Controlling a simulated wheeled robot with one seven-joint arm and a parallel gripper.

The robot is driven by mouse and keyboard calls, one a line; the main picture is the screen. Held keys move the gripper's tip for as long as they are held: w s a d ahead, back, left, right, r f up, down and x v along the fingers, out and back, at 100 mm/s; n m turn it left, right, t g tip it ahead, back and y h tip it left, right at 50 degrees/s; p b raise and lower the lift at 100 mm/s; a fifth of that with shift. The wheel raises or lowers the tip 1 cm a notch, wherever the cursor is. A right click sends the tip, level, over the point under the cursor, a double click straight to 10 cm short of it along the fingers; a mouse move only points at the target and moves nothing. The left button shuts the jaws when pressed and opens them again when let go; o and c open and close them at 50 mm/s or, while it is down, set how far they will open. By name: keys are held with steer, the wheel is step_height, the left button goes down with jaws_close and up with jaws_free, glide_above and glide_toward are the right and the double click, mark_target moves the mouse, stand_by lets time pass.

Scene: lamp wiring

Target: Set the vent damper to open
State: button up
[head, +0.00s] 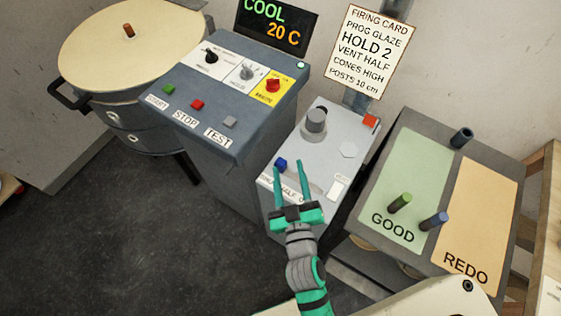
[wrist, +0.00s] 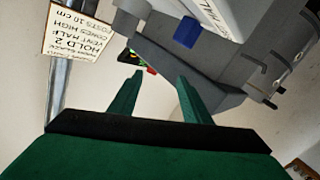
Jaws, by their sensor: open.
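A blue block (head: 281,163), which looks like the vent damper handle, is on the grey box (head: 275,158) beside the kiln controls. It also shows in the wrist view (wrist: 187,32). A white label (head: 265,181) runs along the box's near edge; "HALF" is readable, and my gripper covers part of it. The handle appears towards the left end of the label, but its exact setting is unclear. My gripper (head: 288,166) is open and empty, its fingers pointing across the box's near edge. The left finger overlaps the view close to the blue block; I cannot tell whether they touch.
The control panel (head: 215,70) stands left. The GOOD/REDO board (head: 398,125) with several pegs stands right. A firing card (head: 373,48) reads VENT HALF. Dark floor lies open at left.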

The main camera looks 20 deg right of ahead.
steer(key=w+d+r+m+g+h, duration=0.2)
steer(key=w+d+r+m+h, duration=0.65)
steer(key=d+r, duration=0.6)
steer(key=s+d+r+m+g+h, duration=0.1)
steer(key=d+r+m+g+h, duration=0.1)
steer(key=d+m+g, duration=0.35)
steer(key=s+d+r+m+g+h, duration=0.1)
steer(key=d+r+m+g+h, duration=0.25)
steer(key=d+m, duration=0.3)
steer(key=m+g+y, duration=0.6)
steer(key=m+y, duration=0.3)
steer(key=y, duration=0.9)
glide_toward(281, 162)
steer(key=shift+w+a+f, duration=0.2)
steer(key=shift+a, duration=0.1)
step_height(281, 162, down, 10)
steer(key=shift+s+f, duration=0.1)
steer(key=shift+d, duration=0.1)
steer(key=shift+c, duration=0.6)
